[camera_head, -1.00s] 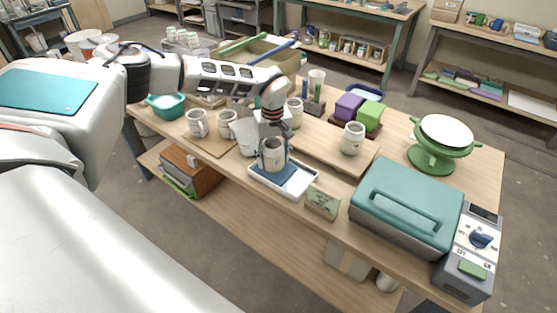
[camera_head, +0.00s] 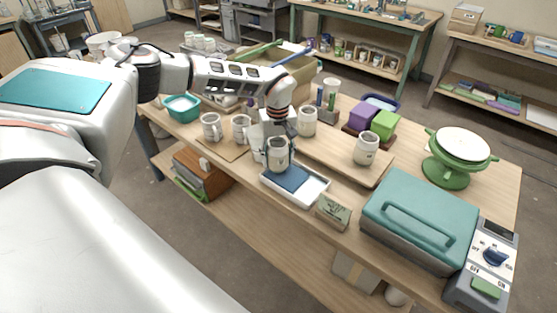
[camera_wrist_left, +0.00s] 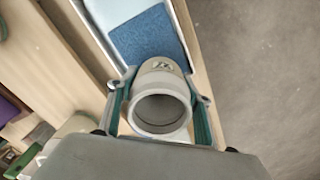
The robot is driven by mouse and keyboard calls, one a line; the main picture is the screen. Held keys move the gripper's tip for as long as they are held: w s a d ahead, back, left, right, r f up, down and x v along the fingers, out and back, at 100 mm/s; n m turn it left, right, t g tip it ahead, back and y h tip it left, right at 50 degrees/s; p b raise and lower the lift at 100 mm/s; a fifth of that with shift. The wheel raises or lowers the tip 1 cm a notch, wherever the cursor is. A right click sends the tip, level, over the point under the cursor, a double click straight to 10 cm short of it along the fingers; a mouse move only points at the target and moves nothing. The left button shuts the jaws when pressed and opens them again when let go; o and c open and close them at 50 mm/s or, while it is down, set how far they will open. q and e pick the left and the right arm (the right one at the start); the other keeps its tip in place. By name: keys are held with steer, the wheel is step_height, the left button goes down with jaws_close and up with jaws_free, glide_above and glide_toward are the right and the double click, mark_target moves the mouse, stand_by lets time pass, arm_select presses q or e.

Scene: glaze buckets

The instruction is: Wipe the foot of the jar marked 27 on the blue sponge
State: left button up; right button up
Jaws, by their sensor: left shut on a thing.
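My left gripper (camera_head: 277,150) is shut on a light grey jar (camera_head: 278,158), which looks upright. The jar also shows in the left wrist view (camera_wrist_left: 160,100), open mouth toward the camera, between the fingers of the gripper (camera_wrist_left: 160,112). A dark mark on its side is too small to read. The blue sponge (camera_head: 301,180) lies in a white tray (camera_head: 316,200); the sponge also shows in the left wrist view (camera_wrist_left: 148,38), beyond the jar. The jar is at the tray's left end, overlapping the sponge's edge in the head view. I cannot tell whether its foot touches anything.
A small sign (camera_head: 333,212) stands right of the tray, then a teal-lidded box (camera_head: 420,215). Two mugs (camera_head: 211,127) (camera_head: 241,130) stand on a board at left. Other jars (camera_head: 307,121) (camera_head: 366,149) stand behind. A green scale (camera_head: 447,172) is at right.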

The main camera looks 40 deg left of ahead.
mark_target(278, 143)
arm_select(q)
steer(key=shift+d+r, duration=0.1)
steer(key=shift+r, duration=2.85)
